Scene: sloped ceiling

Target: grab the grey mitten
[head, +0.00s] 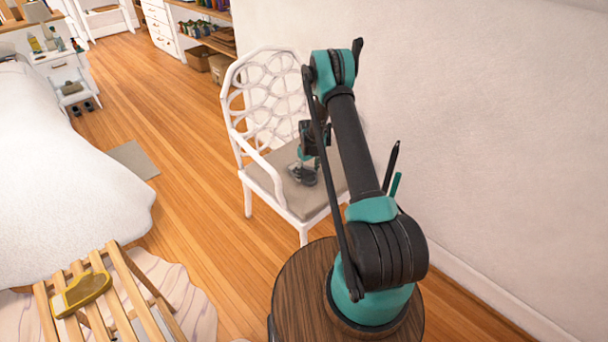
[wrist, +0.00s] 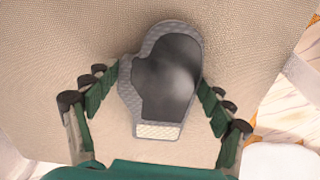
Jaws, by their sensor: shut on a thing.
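The grey mitten (wrist: 170,78) has a dark grey middle, a lighter grey border and a pale cuff. In the wrist view it lies between the two green-padded fingers of my gripper (wrist: 160,90), which touch it at its left and right edges. Behind it is the beige seat cushion (wrist: 60,35). In the head view my gripper (head: 304,172) is down at the seat of the white chair (head: 262,110), and the mitten (head: 300,175) shows small and dark there, partly hidden. I cannot tell whether it is clear of the cushion.
The chair has a lattice back and armrests close around my gripper. A white wall (head: 480,120) stands at the right. A slatted wooden rack (head: 100,300) with a yellow mitten (head: 80,294) is at lower left, near a white bed (head: 60,190). Wooden floor (head: 185,150) is open between bed and chair.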

